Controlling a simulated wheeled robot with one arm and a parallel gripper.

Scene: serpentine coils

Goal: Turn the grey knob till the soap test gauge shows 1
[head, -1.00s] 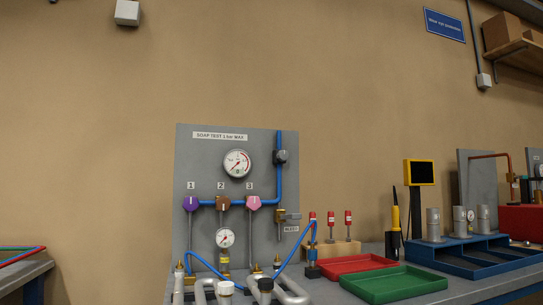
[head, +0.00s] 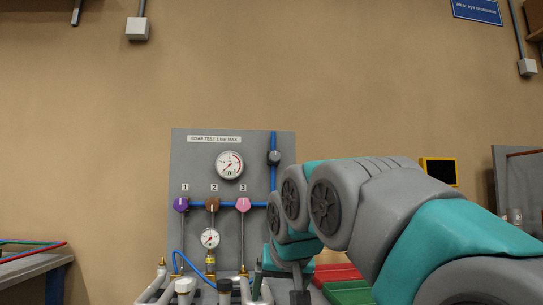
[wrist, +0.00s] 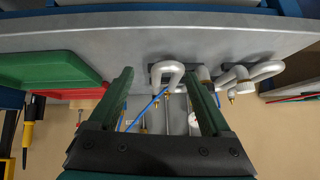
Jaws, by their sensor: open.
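The grey knob (head: 274,158) sits on the blue pipe at the upper right of the grey panel. The soap test gauge (head: 229,165) is a round white dial left of the knob, under the "SOAP TEST 1 bar MAX" label. Its needle points to the lower left; the numbers are too small to read. My gripper (wrist: 158,75) is open and empty in the wrist view, its two dark green fingers apart. In the head view my arm reaches in from the right, its end below the knob and not touching it. The wrist view does not show the knob.
Purple (head: 181,204), brown (head: 212,204) and pink (head: 243,204) knobs line the lower blue pipe. A smaller gauge (head: 210,238) hangs below them. Pale bent pipes (head: 155,287) stand in front of the panel. Red (head: 337,272) and green (head: 349,292) trays lie at right, partly behind my arm.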

